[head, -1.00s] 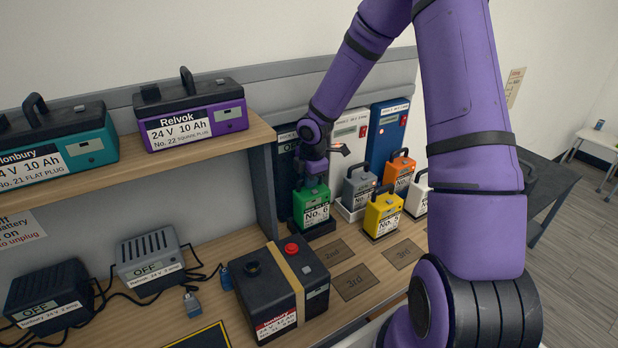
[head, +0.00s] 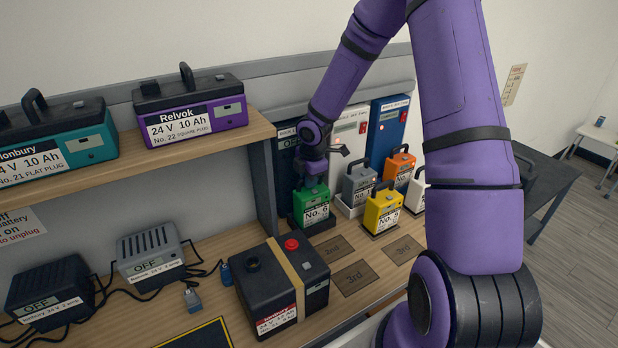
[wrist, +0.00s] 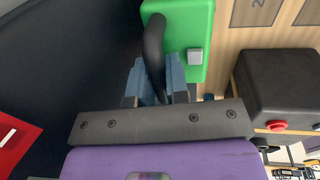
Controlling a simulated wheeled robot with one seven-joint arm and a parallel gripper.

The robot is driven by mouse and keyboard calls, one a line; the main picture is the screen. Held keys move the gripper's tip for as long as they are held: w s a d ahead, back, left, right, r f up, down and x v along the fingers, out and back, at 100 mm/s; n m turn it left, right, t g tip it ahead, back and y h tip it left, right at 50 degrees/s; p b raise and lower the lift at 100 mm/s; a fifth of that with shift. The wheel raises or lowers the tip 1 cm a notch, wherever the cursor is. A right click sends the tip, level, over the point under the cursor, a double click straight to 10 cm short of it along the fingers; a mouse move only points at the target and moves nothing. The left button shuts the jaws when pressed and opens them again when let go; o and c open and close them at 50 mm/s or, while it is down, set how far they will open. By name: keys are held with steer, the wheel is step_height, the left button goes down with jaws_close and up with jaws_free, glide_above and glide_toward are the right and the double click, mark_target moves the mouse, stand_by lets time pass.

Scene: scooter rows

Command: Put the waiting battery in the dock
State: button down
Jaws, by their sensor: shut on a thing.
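My gripper (head: 313,181) is shut on the black handle (wrist: 153,50) of the green battery (head: 311,207), labelled No. 6. The battery is upright at the foot of the dark tall unit (head: 287,165) at the back left of the row, over a dark base (head: 322,228). I cannot tell whether it rests fully in that base. In the wrist view, the two blue-grey fingers sit on either side of the handle, and the green battery body (wrist: 196,22) shows beyond them. My wrist hides part of the dark unit's front.
Grey (head: 359,186), orange (head: 400,169) and yellow (head: 383,210) batteries stand to the right, by white (head: 347,133) and blue (head: 387,135) units. A large black battery (head: 262,290) with a tan strap stands in front. Marked floor plates (head: 357,278) lie bare between.

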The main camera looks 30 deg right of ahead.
steer(key=c, duration=1)
jaws_free()
steer(key=shift+f, duration=0.15)
steer(key=shift+c, duration=0.2)
steer(key=s+r, duration=0.3)
steer(key=r, duration=1.6)
steer(key=shift+r, duration=0.3)
steer(key=shift+s, duration=0.1)
steer(key=shift+r, duration=0.1)
steer(key=s+r, duration=0.8)
steer(key=r, duration=0.4)
steer(key=shift+r, duration=0.4)
